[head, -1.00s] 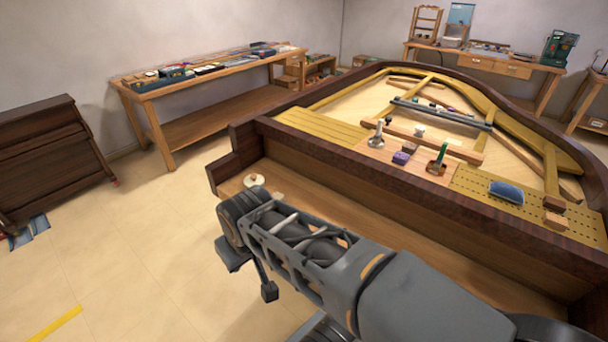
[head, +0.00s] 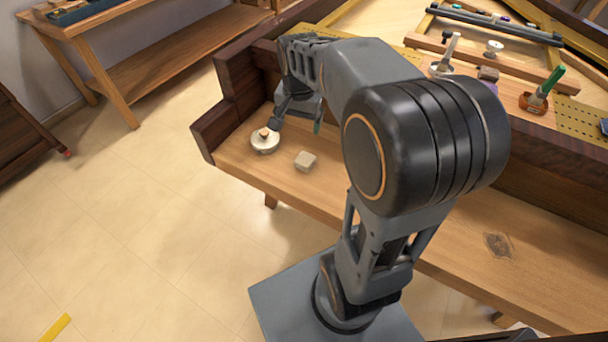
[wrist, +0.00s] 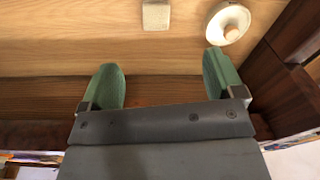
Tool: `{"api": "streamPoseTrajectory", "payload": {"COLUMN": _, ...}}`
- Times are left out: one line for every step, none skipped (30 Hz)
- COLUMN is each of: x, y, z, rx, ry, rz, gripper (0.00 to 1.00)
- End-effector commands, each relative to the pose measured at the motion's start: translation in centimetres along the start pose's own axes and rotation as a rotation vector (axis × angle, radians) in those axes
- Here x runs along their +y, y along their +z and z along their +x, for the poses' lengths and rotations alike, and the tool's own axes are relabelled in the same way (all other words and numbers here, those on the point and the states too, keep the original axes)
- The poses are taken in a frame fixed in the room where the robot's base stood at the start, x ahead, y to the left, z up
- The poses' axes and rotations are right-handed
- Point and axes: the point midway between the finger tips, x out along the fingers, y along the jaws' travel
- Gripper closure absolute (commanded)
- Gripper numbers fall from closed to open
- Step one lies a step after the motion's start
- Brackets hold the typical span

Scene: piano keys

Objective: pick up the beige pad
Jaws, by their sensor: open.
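The beige pad (head: 306,161) is a small pale block lying on the wooden ledge at the piano's front. It also shows at the top edge of the wrist view (wrist: 156,15), partly cut off. My gripper (wrist: 163,60) has its two green fingers wide apart with nothing between them. The pad lies beyond the fingertips, apart from them. In the head view my gripper (head: 297,122) is over the back of the ledge, behind the pad and partly hidden by my arm.
A round white dish (head: 265,139) with a small tan piece on it sits left of the pad; it shows to the pad's right in the wrist view (wrist: 229,22). The piano's dark side block (head: 216,127) bounds the ledge at left. The ledge right of the pad is clear.

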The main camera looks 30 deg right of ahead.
Motion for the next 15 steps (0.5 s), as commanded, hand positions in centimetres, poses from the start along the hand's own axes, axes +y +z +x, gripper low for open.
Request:
{"api": "streamPoseTrajectory", "payload": {"x": 0.2, "y": -1.2, "z": 2.7, "rx": -0.016, "ry": 0.013, "rz": 0.062, "gripper": 0.13}}
{"api": "streamPoseTrajectory", "payload": {"x": 0.2, "y": -1.7, "z": 3.4, "rx": -0.025, "ry": 0.02, "rz": 0.095, "gripper": 0.13}}
{"api": "streamPoseTrajectory", "payload": {"x": 0.3, "y": -2.4, "z": 4.1, "rx": -0.034, "ry": 0.028, "rz": 0.133, "gripper": 0.13}}
{"api": "streamPoseTrajectory", "payload": {"x": 0.3, "y": -2.8, "z": 4.6, "rx": -0.04, "ry": 0.033, "rz": 0.157, "gripper": 0.13}}
{"api": "streamPoseTrajectory", "payload": {"x": 0.3, "y": -3.1, "z": 5.0, "rx": -0.045, "ry": 0.037, "rz": 0.18, "gripper": 0.13}}
{"api": "streamPoseTrajectory", "payload": {"x": 0.3, "y": -3.5, "z": 5.6, "rx": -0.051, "ry": 0.043, "rz": 0.202, "gripper": 0.13}}
{"api": "streamPoseTrajectory", "payload": {"x": 0.3, "y": -3.7, "z": 6.1, "rx": -0.055, "ry": 0.046, "rz": 0.216, "gripper": 0.13}}
{"api": "streamPoseTrajectory", "payload": {"x": 0.3, "y": -3.8, "z": 6.6, "rx": -0.058, "ry": 0.049, "rz": 0.225, "gripper": 0.13}}
{"api": "streamPoseTrajectory", "payload": {"x": 0.3, "y": -3.9, "z": 7.3, "rx": -0.06, "ry": 0.051, "rz": 0.234, "gripper": 0.13}}
{"api": "streamPoseTrajectory", "payload": {"x": 0.3, "y": -4.0, "z": 7.8, "rx": -0.061, "ry": 0.052, "rz": 0.24, "gripper": 0.13}}
{"api": "streamPoseTrajectory", "payload": {"x": 0.4, "y": -3.9, "z": 8.4, "rx": -0.063, "ry": 0.054, "rz": 0.243, "gripper": 0.13}}
{"api": "streamPoseTrajectory", "payload": {"x": 0.4, "y": -3.9, "z": 9.1, "rx": -0.063, "ry": 0.054, "rz": 0.244, "gripper": 0.13}}
{"api": "streamPoseTrajectory", "payload": {"x": 0.4, "y": -3.9, "z": 9.7, "rx": -0.063, "ry": 0.054, "rz": 0.244, "gripper": 0.13}}
{"api": "streamPoseTrajectory", "payload": {"x": 0.4, "y": -3.8, "z": 10.2, "rx": -0.063, "ry": 0.054, "rz": 0.244, "gripper": 0.13}}
{"api": "streamPoseTrajectory", "payload": {"x": 0.4, "y": -3.8, "z": 10.8, "rx": -0.063, "ry": 0.053, "rz": 0.243, "gripper": 0.13}}
